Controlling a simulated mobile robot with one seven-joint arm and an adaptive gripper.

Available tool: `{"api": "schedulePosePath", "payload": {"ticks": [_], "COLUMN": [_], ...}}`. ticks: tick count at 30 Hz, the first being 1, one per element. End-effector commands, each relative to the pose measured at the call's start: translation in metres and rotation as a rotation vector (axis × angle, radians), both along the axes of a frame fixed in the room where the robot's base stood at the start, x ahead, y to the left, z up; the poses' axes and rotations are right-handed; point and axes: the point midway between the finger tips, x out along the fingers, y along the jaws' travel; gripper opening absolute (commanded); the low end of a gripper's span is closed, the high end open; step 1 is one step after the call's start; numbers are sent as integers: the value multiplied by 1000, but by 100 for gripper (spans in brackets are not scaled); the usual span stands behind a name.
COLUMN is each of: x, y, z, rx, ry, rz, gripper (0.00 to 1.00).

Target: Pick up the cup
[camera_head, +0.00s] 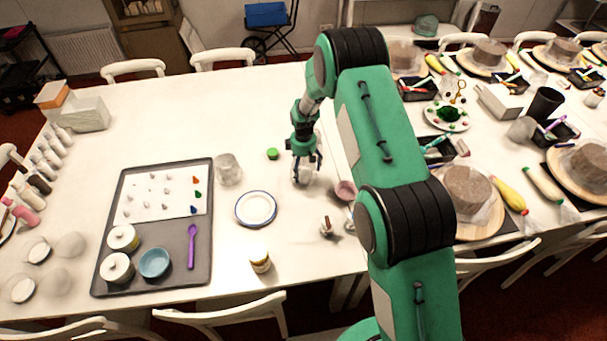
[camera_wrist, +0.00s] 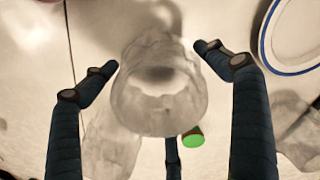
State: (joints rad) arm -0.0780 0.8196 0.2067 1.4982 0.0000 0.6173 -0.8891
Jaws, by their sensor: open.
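A clear, see-through cup (camera_wrist: 160,100) is in the middle of the wrist view, between the fingers of my gripper (camera_wrist: 157,58). The fingers are spread open on both sides of it, and a third finger shows below it. I see gaps between the side fingertips and the cup. In the head view my gripper (camera_head: 304,165) points down over the white table, with the cup (camera_head: 302,177) partly hidden beneath it. Another clear cup (camera_head: 228,168) stands to the left, beside the grey tray.
A blue-rimmed white plate (camera_head: 256,208) and a green round item (camera_head: 272,153) lie left of my gripper. A pink bowl (camera_head: 345,191) is close on the right. A small jar (camera_head: 260,262) stands near the front edge. The grey tray (camera_head: 175,276) holds pots and a purple spoon.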

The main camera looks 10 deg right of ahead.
Motion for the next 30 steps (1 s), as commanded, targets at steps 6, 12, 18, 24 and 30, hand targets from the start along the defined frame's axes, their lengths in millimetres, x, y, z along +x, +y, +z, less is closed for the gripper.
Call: {"api": "schedulePosePath", "payload": {"ticks": [6,12,18,24,30], "x": [0,1,0,0,0], "y": [0,0,-1,-1,-1], "z": [-22,-25,-25,-24,-24], "rx": [0,0,-1,0,0], "ry": [0,-1,-1,0,0], "rz": [0,0,0,0,0], "gripper": [87,87,87,87,55]}}
